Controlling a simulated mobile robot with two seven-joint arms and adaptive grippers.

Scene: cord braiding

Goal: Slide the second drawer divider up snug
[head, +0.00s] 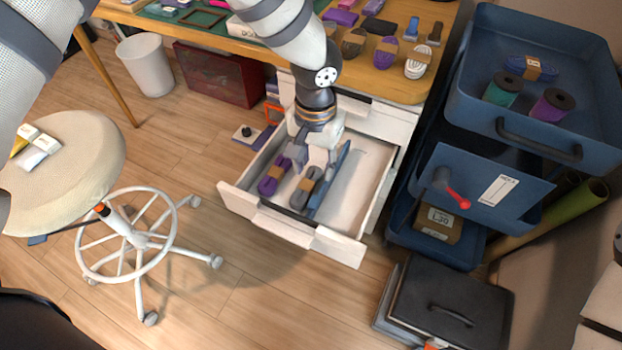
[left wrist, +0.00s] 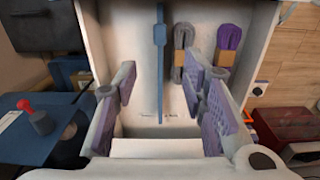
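The white drawer (head: 340,246) stands open under the workbench. A blue divider (head: 329,180) stands in it, right of a grey cord bundle (head: 306,188) and a purple cord bundle (head: 272,178). In the left wrist view the blue divider (left wrist: 159,60) runs lengthwise, with a gap between it and the grey bundle (left wrist: 184,62); the purple bundle (left wrist: 227,50) lies further right. My left gripper (head: 316,158) is over the drawer, open, its fingers apart in the left wrist view (left wrist: 165,100) with the divider between them in the picture; contact is not clear. Another divider between the bundles cannot be made out.
Right of the drawer is a blue cart (head: 495,185) with spools on top. A dark lidded box (head: 450,305) sits on the floor in front of it. A stool (head: 75,170) stands at the left. The drawer's right part is empty.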

